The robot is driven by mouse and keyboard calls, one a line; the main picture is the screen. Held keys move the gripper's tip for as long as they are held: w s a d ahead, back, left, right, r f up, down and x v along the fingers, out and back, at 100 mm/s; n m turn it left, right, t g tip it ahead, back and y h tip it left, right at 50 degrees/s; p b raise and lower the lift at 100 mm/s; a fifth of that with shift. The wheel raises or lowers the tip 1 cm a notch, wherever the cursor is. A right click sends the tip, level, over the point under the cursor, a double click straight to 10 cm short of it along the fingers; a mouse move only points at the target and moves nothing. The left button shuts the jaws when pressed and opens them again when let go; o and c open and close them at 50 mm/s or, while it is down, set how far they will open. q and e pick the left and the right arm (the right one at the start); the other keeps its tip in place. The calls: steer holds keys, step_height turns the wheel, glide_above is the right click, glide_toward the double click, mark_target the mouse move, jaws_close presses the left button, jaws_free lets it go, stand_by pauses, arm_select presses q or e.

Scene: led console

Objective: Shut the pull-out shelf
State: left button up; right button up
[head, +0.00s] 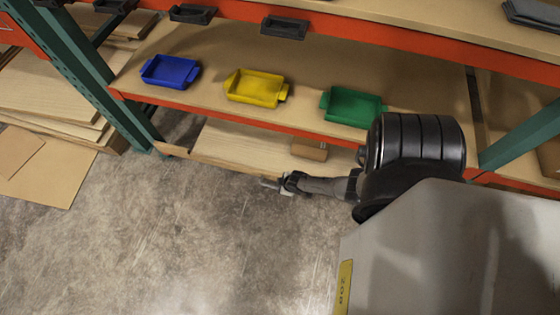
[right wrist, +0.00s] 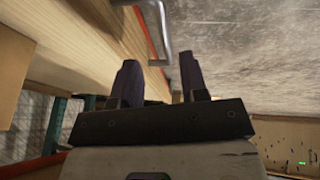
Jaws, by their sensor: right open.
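The pull-out shelf (head: 235,146) is a light wooden board low in the rack, below the orange beam. It sticks out at the front, with its front edge over the floor. My right gripper (head: 272,184) is just in front of that edge. In the right wrist view, my right gripper (right wrist: 158,68) has its two dark fingers apart, with nothing held. A grey metal bar handle (right wrist: 158,30) shows just beyond the fingertips, near the wooden boards; I cannot tell whether they touch. My left gripper is out of view.
A brown block (head: 309,149) lies on the pull-out shelf. Above stand a blue tray (head: 170,71), a yellow tray (head: 256,87) and a green tray (head: 352,106). A green rack post (head: 105,90) stands at left. The concrete floor (head: 180,240) in front is clear.

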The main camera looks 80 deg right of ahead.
steer(key=p+v, duration=0.5)
steer(key=v, duration=0.3)
steer(key=shift+s+r, duration=0.15)
steer(key=shift+r, duration=0.1)
steer(key=shift+a, duration=0.1)
stand_by(0.3)
